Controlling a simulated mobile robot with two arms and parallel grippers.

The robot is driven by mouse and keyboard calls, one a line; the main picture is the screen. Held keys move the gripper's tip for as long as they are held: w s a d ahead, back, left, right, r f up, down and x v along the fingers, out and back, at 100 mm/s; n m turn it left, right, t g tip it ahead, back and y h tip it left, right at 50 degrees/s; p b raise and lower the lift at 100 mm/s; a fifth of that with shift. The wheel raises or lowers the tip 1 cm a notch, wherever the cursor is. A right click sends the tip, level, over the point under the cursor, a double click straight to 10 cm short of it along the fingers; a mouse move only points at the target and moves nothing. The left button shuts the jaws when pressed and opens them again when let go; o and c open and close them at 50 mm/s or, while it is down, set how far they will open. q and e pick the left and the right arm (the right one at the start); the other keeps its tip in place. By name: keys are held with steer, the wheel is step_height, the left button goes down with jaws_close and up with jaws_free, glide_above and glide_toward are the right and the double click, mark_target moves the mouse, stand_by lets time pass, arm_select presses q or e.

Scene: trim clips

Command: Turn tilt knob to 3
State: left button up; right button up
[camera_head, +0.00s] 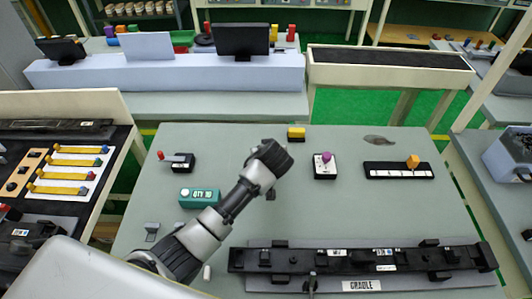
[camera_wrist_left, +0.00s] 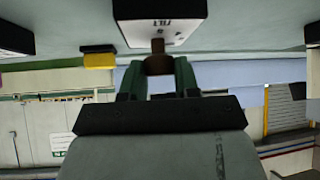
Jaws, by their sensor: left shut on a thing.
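The tilt knob (camera_wrist_left: 158,65) shows in the left wrist view as a short brown piece on a dark box with a white face (camera_wrist_left: 168,30). The face carries an upside-down label that seems to read TILT. My left gripper (camera_wrist_left: 157,72) is shut on the knob, one green finger on each side. In the head view my left gripper (camera_head: 272,158) stands over the middle of the bench and hides the knob and its box. The scale number the knob points at cannot be read. My right gripper is not in view.
A red-tipped lever box (camera_head: 182,162), a green display (camera_head: 199,197), an orange slider (camera_head: 398,170) and a long black cradle (camera_head: 360,260) also sit on the bench.

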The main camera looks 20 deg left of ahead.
arm_select(q)
steer(key=shift+n, duration=0.3)
steer(key=o, duration=0.9)
steer(key=shift+o, duration=0.2)
steer(key=b+v, duration=0.1)
steer(key=v, duration=0.9)
steer(key=shift+s+d+r, duration=0.2)
steer(key=shift+d+r, duration=0.05)
steer(key=shift+d, duration=0.1)
steer(key=shift+f, duration=0.1)
